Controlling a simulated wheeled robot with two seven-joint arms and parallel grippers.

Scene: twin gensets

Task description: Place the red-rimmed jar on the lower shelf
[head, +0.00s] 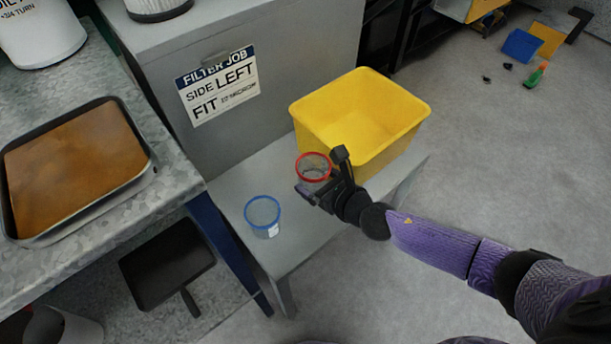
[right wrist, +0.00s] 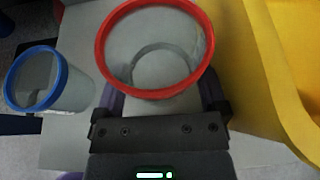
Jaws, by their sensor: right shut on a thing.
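The red-rimmed jar (head: 313,167) is clear with a red ring at its mouth. It is upright between the fingers of my right gripper (head: 325,182), which is shut on it. In the right wrist view the jar (right wrist: 155,50) sits between the jaws, over the grey surface. I cannot tell whether its base touches that surface. The grey lower shelf (head: 230,190) is a low ledge in front of the grey cabinet. My left gripper is not in view.
A blue-rimmed clear jar (head: 262,216) stands on the ledge left of my right gripper. A yellow bin (head: 345,120) stands just behind it. A tray (head: 75,165) lies on the bench at left. A sign (head: 218,85) is on the cabinet.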

